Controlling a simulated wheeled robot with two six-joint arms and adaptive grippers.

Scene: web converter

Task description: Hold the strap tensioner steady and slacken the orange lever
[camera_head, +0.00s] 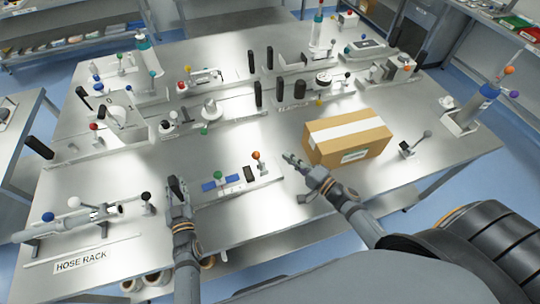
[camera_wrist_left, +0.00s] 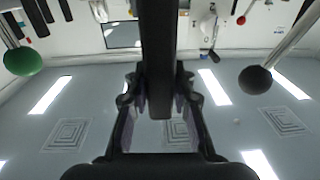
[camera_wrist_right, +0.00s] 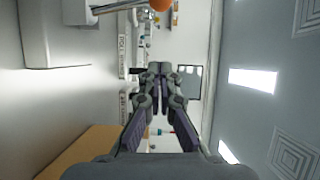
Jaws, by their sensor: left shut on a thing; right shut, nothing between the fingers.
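The strap tensioner (camera_head: 233,189) sits on the near middle of the metal bench, with blue parts and a green ball. Its orange lever (camera_head: 257,157) stands up at the right end, tipped by an orange ball that also shows at the top of the right wrist view (camera_wrist_right: 160,4). My left gripper (camera_head: 176,184) is shut on a dark upright bar (camera_wrist_left: 158,60) at the tensioner's left end; the arm partly hides the join. My right gripper (camera_head: 292,160) is shut and empty, right of the orange lever and apart from it.
A cardboard box (camera_head: 350,148) stands just right of my right gripper. A hose rack (camera_head: 80,266) with a black-knobbed lever (camera_head: 147,199) lies left of my left gripper. Several other fixtures with knobs and dark handles fill the back of the bench. A small lever fixture (camera_head: 412,146) stands at right.

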